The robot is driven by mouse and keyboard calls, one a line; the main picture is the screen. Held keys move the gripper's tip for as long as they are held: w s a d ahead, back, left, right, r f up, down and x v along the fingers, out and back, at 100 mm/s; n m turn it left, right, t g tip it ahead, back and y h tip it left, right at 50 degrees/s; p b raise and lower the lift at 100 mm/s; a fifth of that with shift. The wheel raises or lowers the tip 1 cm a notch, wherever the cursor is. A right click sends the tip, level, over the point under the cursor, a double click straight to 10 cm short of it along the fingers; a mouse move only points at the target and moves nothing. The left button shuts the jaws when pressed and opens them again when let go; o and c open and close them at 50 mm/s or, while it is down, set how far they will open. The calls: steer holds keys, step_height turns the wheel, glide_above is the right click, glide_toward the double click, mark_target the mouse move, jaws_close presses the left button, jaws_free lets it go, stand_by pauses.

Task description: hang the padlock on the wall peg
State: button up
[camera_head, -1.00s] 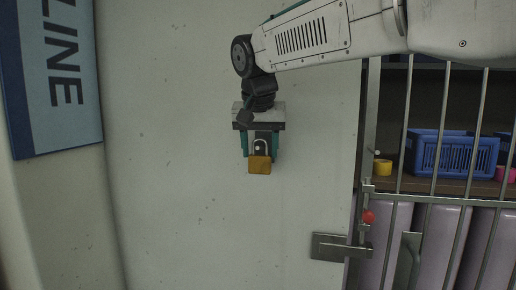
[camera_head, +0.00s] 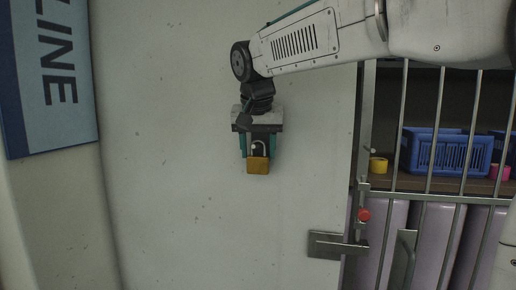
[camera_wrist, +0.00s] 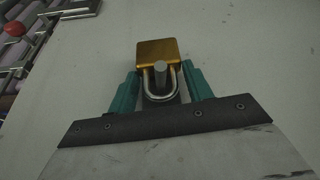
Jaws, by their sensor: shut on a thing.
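The padlock (camera_head: 258,165) has a gold body and a bright U-shaped shackle. My gripper (camera_head: 258,147) is shut on the padlock, with a teal finger on each side of the shackle. It holds the padlock close to the pale wall, body hanging lowest in the head view. In the wrist view, the padlock's gold body (camera_wrist: 157,52) lies beyond the fingertips. The grey round end of the wall peg (camera_wrist: 160,72) shows inside the shackle's loop there. I cannot tell how far the peg reaches through, or whether it touches the shackle.
The pale wall (camera_head: 190,220) around the gripper is clear. To the right stands a barred gate (camera_head: 430,197) with a metal latch (camera_head: 335,245) and red knob (camera_head: 364,214). Behind it are a blue basket (camera_head: 445,152) and a yellow cup (camera_head: 378,165). A blue sign (camera_head: 55,75) hangs at left.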

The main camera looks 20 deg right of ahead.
steer(key=o, duration=1.2)
steer(key=shift+n, duration=0.3)
steer(key=v, duration=0.7)
steer(key=shift+a+r, duration=0.1)
steer(key=shift+r, duration=0.3)
steer(key=shift+n+g, duration=0.5)
steer(key=shift+n, duration=0.4)
steer(key=f, duration=0.1)
steer(key=s+f, duration=0.1)
steer(key=f, duration=0.1)
steer(key=s+f, duration=0.1)
steer(key=f, duration=0.1)
steer(key=shift+s+a+f, duration=0.1)
steer(key=shift+a+f, duration=0.05)
steer(key=shift+f, duration=0.1)
steer(key=s+d+f+n+g+y, duration=0.1)
steer(key=s+d+f, duration=0.1)
steer(key=s+f, duration=0.8)
steer(key=s+d+f+n+y, duration=0.1)
steer(key=s+d+f, duration=0.1)
steer(key=s+f, duration=0.9)
steer(key=s, duration=0.5)
steer(key=shift+s+n+g, duration=0.25)
steer(key=shift+n+g, duration=0.05)
steer(key=shift+g, duration=0.1)
